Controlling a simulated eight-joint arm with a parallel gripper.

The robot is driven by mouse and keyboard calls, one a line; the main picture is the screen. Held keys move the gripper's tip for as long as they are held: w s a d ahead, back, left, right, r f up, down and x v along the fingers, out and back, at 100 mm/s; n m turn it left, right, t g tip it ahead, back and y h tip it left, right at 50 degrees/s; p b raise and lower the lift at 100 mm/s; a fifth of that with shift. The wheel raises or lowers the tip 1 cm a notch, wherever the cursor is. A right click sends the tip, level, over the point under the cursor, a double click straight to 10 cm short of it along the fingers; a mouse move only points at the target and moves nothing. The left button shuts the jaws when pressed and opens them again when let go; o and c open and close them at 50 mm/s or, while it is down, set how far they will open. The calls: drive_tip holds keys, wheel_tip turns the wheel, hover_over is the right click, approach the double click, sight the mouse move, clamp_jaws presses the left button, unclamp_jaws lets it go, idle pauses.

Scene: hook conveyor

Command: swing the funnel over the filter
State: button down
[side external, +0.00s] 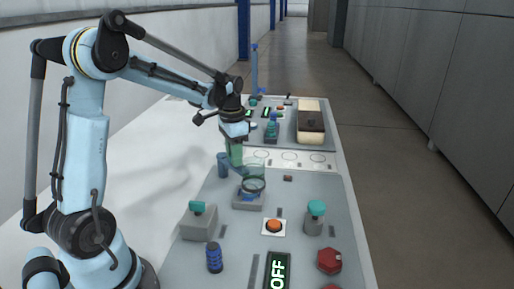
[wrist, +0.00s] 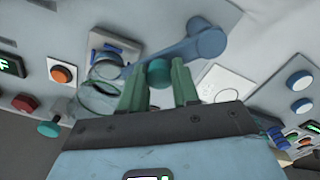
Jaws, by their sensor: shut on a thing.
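My gripper (side external: 236,158) has green fingers, shut on a teal knob (wrist: 159,72) on the blue swing arm (wrist: 193,45). The arm's pivot post (side external: 223,166) stands left of the gripper in the side view. The clear glass funnel (side external: 254,184) shows as see-through rings in the wrist view (wrist: 99,101), left of the fingers. The filter holder (side external: 249,203) is a grey block with blue parts. In the side view the funnel appears above it; in the wrist view the funnel overlaps the holder's (wrist: 117,45) lower edge. I cannot tell whether they are centred.
An orange button (side external: 274,226), a teal-topped post (side external: 315,213), a grey box with a teal knob (side external: 198,221), a blue ribbed knob (side external: 214,258) and an OFF display (side external: 278,271) stand nearer. White circle markings (side external: 289,156) lie behind.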

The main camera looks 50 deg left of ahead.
drive_tip(key=shift+s+m, duration=0.35)
drive_tip(key=shift+m, duration=0.25)
drive_tip(key=c, duration=0.8)
unclamp_jaws()
drive_tip(key=shift+r, duration=0.15)
wheel_tip(320, 180, up, 12)
drive_tip(key=shift+f, duration=0.1)
